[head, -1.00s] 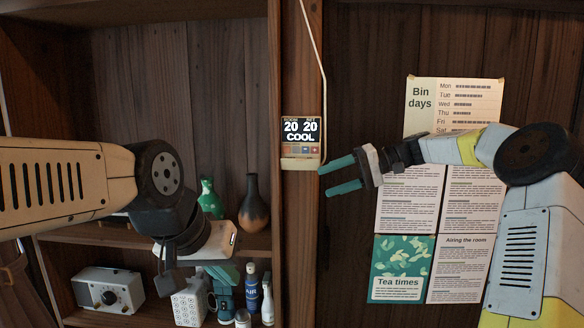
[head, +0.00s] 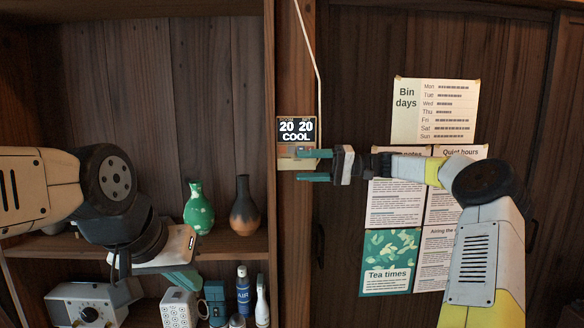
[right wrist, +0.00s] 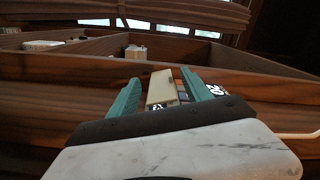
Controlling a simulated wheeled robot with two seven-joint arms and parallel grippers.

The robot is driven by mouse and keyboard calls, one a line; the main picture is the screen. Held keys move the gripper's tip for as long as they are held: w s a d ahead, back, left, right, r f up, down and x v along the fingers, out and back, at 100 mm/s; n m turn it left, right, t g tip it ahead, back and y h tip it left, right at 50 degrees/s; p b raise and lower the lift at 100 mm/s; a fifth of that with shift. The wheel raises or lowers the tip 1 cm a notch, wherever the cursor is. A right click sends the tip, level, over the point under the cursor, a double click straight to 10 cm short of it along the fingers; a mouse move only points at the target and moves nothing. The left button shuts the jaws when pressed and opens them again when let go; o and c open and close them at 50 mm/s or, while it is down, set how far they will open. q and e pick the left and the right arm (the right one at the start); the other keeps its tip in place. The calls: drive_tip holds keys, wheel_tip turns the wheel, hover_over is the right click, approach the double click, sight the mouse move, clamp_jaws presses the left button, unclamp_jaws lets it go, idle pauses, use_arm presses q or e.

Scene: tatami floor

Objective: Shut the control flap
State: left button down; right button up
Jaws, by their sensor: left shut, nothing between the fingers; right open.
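The control unit (head: 296,131) is on the wooden post, its dark display reading 20 20 COOL. Its cream flap (head: 285,164) sticks out below the display, lowered, and the fingers partly cover it. My right gripper (head: 307,166) is open in front of the unit's lower part, one finger above the other. In the right wrist view the flap (right wrist: 162,88) shows between the two teal fingers (right wrist: 160,92); I cannot tell whether either touches it. My left gripper (head: 184,279) is shut and empty, low on the left in front of the shelves.
A pale cable (head: 311,45) runs down the post to the unit. Shelves on the left hold a green vase (head: 198,208), a dark vase (head: 245,207), a radio (head: 90,303) and several bottles. Posters (head: 434,110) hang on the right wall behind my right arm.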

sight(297, 166)
drive_tip(key=shift+a, duration=1.5)
clamp_jaws()
drive_tip(key=shift+w+r+m, duration=0.1)
drive_tip(key=shift+w+m, duration=0.05)
drive_tip(key=shift+m, duration=0.55)
drive_tip(key=shift+w+r+m, duration=0.1)
drive_tip(key=shift+m, duration=0.6)
drive_tip(key=shift+f, duration=0.1)
unclamp_jaws()
drive_tip(key=shift+d, duration=0.1)
drive_tip(key=d, duration=0.7)
drive_tip(key=shift+d, duration=0.35)
